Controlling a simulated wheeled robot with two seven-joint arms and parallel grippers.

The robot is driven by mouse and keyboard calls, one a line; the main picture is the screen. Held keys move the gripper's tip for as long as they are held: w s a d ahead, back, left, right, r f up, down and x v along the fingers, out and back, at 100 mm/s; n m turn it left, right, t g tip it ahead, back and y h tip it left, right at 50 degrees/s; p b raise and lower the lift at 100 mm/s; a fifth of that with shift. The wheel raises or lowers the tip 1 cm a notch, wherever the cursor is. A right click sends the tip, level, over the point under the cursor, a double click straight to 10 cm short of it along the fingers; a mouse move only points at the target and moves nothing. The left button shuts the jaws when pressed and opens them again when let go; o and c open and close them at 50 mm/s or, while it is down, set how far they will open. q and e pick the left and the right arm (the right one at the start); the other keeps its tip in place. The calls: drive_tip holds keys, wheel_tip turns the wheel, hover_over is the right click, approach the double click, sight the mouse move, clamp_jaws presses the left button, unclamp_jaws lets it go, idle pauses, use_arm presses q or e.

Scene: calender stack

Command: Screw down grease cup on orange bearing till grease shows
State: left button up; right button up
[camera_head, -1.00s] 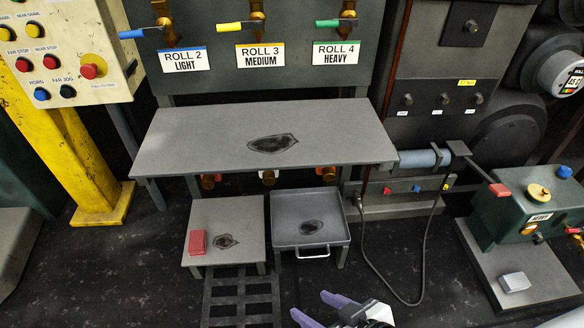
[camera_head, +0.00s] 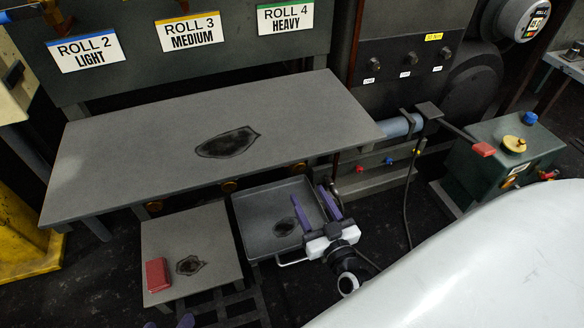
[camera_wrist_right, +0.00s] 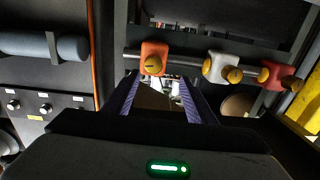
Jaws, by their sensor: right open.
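In the right wrist view an orange bearing (camera_wrist_right: 155,50) sits on a rail, with a round brass grease cup (camera_wrist_right: 153,68) on it. My right gripper (camera_wrist_right: 158,82) is open and empty, its purple fingers apart, with the cup in line with the gap just beyond the fingertips. I see no contact. In the head view the right gripper (camera_head: 316,207) is over the right side of the grey tray, in front of the table. Brass cups (camera_head: 228,187) show under the table's front edge; their bearing colours are hidden. Fingertips of my left gripper (camera_head: 168,323) show apart at the bottom edge.
White (camera_wrist_right: 217,68) and red (camera_wrist_right: 283,76) bearings with brass cups share the rail. The grey table (camera_head: 320,115) overhangs the cups. The tray (camera_head: 247,225) and a low stand (camera_head: 200,240) with a red block (camera_head: 157,275) are below. A green pump box (camera_head: 485,155) stands right.

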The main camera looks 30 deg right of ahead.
sight(299, 170)
drive_tip(key=shift+h, duration=0.5)
drive_tip(key=b+x, duration=0.1)
drive_tip(key=x, duration=0.2)
drive_tip(key=b+x, duration=0.1)
drive_tip(key=x, duration=0.2)
drive_tip(key=d+b+x, duration=0.1)
drive_tip(key=x, duration=0.2)
drive_tip(key=shift+w+f+b, duration=0.1)
drive_tip(key=shift+f+b, duration=0.05)
drive_tip(key=shift+b, duration=0.15)
drive_tip(key=shift+w+d, duration=0.1)
drive_tip(key=shift+w, duration=0.45)
use_arm(q)
drive_tip(key=r, duration=0.1)
drive_tip(key=d+r+h, duration=0.1)
drive_tip(key=d+r+t, duration=0.1)
drive_tip(key=shift+w+h, duration=0.3)
drive_tip(key=shift+h, duration=0.1)
drive_tip(key=shift+r, duration=0.1)
use_arm(e)
drive_tip(key=c, duration=1)
